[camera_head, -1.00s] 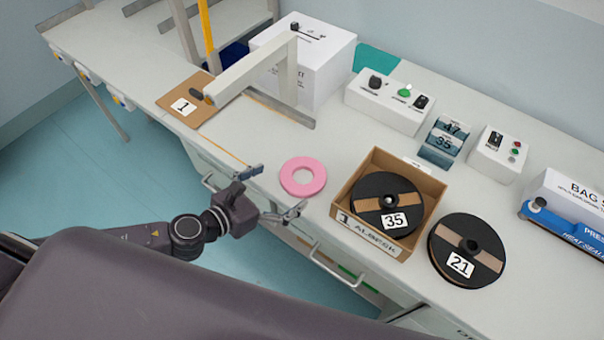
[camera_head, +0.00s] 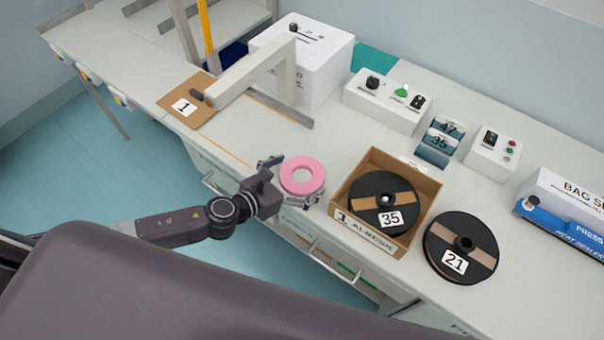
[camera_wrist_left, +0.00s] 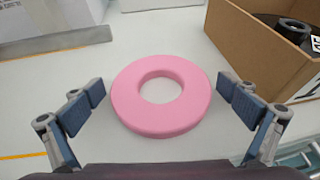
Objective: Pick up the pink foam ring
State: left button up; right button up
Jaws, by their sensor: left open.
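The pink foam ring (camera_head: 301,175) lies flat on the pale worktop, near its front edge and left of the cardboard box. It also shows in the left wrist view (camera_wrist_left: 160,118), where its hole shows the bare worktop. My left gripper (camera_head: 287,181) is at the ring, with its jaws apart. In the left wrist view the two blue-padded fingers (camera_wrist_left: 163,115) stand on either side of the ring, with a gap at each side. The ring hides part of the fingers in the head view. My right gripper is not in view.
A cardboard box (camera_head: 424,222) holding a black reel (camera_head: 382,222) stands just right of the ring. Another reel (camera_head: 480,270) lies further right. A metal fixture (camera_head: 252,70) and a white box (camera_head: 325,85) stand behind. Bare worktop lies behind the ring.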

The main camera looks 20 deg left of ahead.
pick_arm(q)
jog(key=c, duration=0.6)
jog(key=shift+r, duration=0.1)
jog(key=shift+c, duration=0.2)
